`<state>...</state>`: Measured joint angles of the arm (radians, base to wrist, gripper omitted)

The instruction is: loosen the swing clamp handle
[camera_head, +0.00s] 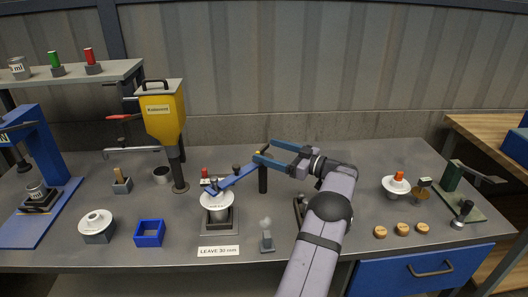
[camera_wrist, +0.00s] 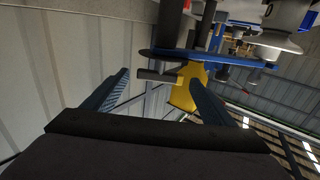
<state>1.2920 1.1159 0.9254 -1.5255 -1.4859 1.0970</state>
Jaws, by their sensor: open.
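The swing clamp has a dark post (camera_head: 263,181) and a blue arm (camera_head: 234,179) that reaches left over a white insulator (camera_head: 217,202) in a grey fixture. The blue arm also shows in the wrist view (camera_wrist: 225,59). A short bar, apparently the clamp handle (camera_wrist: 156,76), sits at the post's top; in the head view it is largely hidden near the fingers. My gripper (camera_head: 264,150) is open, with blue fingers at the post's top. In the wrist view the bar appears between the fingertips (camera_wrist: 160,78); I cannot tell whether they touch it.
A yellow hopper (camera_head: 164,112) stands behind to the left. A blue open box (camera_head: 149,233) and a white insulator part (camera_head: 96,223) are at front left. A small grey stand (camera_head: 266,238) is in front of the clamp. Wooden discs (camera_head: 402,229) lie at right.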

